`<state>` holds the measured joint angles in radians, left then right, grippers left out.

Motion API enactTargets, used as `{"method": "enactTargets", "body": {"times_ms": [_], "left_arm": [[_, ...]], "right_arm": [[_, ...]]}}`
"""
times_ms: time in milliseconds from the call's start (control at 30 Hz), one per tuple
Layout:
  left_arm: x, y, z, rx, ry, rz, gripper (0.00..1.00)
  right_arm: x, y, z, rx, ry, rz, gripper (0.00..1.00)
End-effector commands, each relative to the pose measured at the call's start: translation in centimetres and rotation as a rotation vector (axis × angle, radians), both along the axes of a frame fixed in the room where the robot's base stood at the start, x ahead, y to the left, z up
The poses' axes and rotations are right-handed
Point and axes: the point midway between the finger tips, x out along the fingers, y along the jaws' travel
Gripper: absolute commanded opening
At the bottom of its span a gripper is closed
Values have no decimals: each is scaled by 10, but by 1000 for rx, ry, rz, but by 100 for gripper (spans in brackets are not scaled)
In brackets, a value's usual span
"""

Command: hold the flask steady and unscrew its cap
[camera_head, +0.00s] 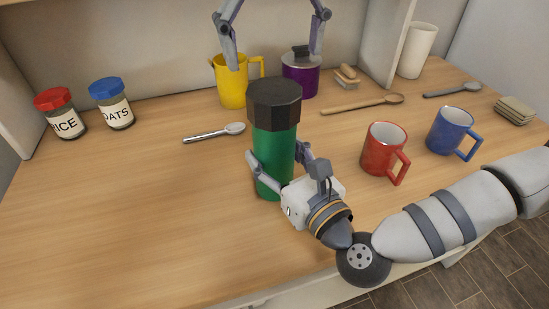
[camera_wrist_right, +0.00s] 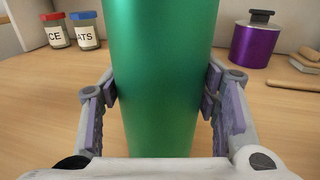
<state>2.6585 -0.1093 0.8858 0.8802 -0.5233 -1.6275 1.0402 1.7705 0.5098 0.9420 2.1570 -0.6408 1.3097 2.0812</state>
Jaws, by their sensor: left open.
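The green flask (camera_head: 273,155) stands upright on the wooden counter with its black faceted cap (camera_head: 274,103) on top. My right gripper (camera_head: 280,165) is around the lower part of the flask, its fingers on opposite sides. In the right wrist view the pads of my right gripper (camera_wrist_right: 160,95) press against both sides of the green flask body (camera_wrist_right: 160,60); the cap is out of that view. My left gripper (camera_head: 275,62) hangs from the top edge of the head view, fingers spread wide and empty, above the cap and apart from it.
Behind stand a yellow jug (camera_head: 232,85) and a purple pot (camera_head: 299,75). A red mug (camera_head: 383,148) and a blue mug (camera_head: 449,130) are to the right. A metal spoon (camera_head: 212,133) and two jars (camera_head: 62,115) lie left. The front left counter is clear.

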Motion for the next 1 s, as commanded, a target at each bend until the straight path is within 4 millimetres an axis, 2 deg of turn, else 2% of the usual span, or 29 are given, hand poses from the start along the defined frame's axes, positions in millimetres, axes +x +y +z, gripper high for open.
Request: {"method": "enactTargets", "body": {"times_ms": [33, 100, 267, 367, 467, 1000], "left_arm": [[0, 0, 0, 0, 0, 0, 85], [0, 0, 0, 0, 0, 0, 85], [0, 0, 0, 0, 0, -11, 85], [0, 0, 0, 1, 1, -132, 85], [-1, 0, 0, -1, 3, -421, 85], [-1, 0, -1, -5, 5, -2493, 85]], "right_arm": [[0, 0, 0, 0, 0, 0, 12], [0, 0, 0, 0, 0, 0, 0], [0, 0, 0, 0, 0, 0, 0], [0, 0, 0, -1, 1, 0, 0], [0, 0, 0, -1, 1, 0, 0], [0, 0, 0, -1, 1, -1, 0]]}}
